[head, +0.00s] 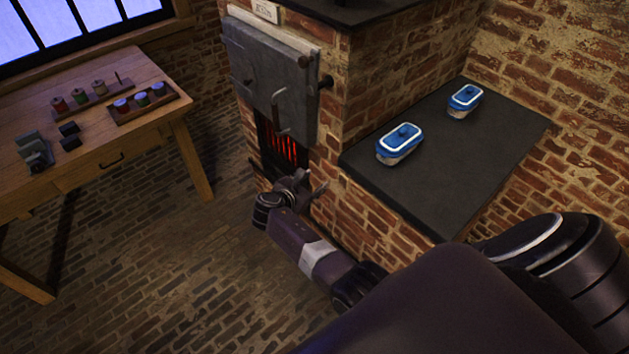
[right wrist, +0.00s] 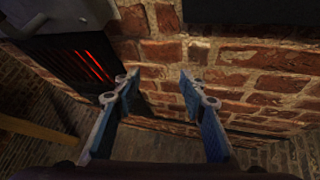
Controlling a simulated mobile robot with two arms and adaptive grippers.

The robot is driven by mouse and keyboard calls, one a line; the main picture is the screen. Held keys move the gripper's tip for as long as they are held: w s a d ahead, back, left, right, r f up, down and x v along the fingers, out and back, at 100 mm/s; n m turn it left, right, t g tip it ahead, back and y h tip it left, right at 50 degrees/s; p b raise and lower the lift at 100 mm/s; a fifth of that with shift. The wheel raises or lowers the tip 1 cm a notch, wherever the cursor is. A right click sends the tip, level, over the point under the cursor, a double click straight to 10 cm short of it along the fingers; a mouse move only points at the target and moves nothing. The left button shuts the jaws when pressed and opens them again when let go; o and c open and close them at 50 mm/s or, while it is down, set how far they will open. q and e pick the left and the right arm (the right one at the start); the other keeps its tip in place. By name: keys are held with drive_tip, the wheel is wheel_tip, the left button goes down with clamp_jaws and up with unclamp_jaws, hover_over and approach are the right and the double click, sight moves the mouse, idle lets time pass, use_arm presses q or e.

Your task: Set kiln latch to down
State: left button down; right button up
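The kiln is a brick block with a grey metal door (head: 272,80) in the head view. A latch handle (head: 278,112) hangs on the lower part of the door, long and roughly upright. Below the door, a grate (head: 280,145) glows red; the glow also shows in the right wrist view (right wrist: 92,64). My right gripper (head: 303,182) is in front of the kiln's lower part, below and a little right of the latch handle. In the right wrist view its two fingers (right wrist: 160,88) are apart with nothing between them, facing brick. My left gripper is not in view.
A dark ledge (head: 440,185) right of the kiln carries two blue-lidded containers (head: 401,143), (head: 464,100). A wooden table (head: 150,75) at left holds spools, jars and small dark blocks. Brick floor (head: 170,260) between table and kiln is clear.

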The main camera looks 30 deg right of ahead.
sight(317, 75)
drive_tip(key=shift+c, duration=0.4)
drive_tip(key=s+d+f+m+b, duration=0.1)
drive_tip(key=f+m, duration=0.1)
drive_tip(key=s+d+f+m+t+y+b, duration=0.1)
drive_tip(key=f+m+b, duration=0.1)
drive_tip(key=s+d+f+m+y+b, duration=0.1)
drive_tip(key=f+m, duration=0.1)
drive_tip(key=shift+d+f+b, duration=0.1)
drive_tip(key=shift+f+b, duration=0.1)
drive_tip(key=shift+b, duration=0.1)
clamp_jaws()
drive_tip(key=s+r+m+t+y+b, duration=0.35)
drive_tip(key=r+t, duration=0.25)
drive_tip(key=r, duration=0.7)
drive_tip(key=s+a+r+m+t+y+b, duration=0.1)
drive_tip(key=s+r+m+t+y+b, duration=0.35)
drive_tip(key=r, duration=0.85)
drive_tip(key=s+r+m+t+y+b, duration=0.2)
drive_tip(key=r+m+t+y, duration=0.25)
drive_tip(key=r+t, duration=0.6)
drive_tip(key=shift+w+a+r+m+g+h+p, duration=0.1)
drive_tip(key=shift+w+a+r+g+p, duration=0.3)
drive_tip(key=shift+w+r+p, duration=1.1)
drive_tip(key=shift+w+a+r+m+g+h+p, duration=0.15)
drive_tip(key=shift+w+r+g, duration=0.5)
drive_tip(key=shift+w, duration=1.85)
drive_tip(key=shift+w+a+r+g+p, duration=0.4)
drive_tip(key=shift+w+r+p, duration=0.5)
drive_tip(key=shift+w, duration=1.1)
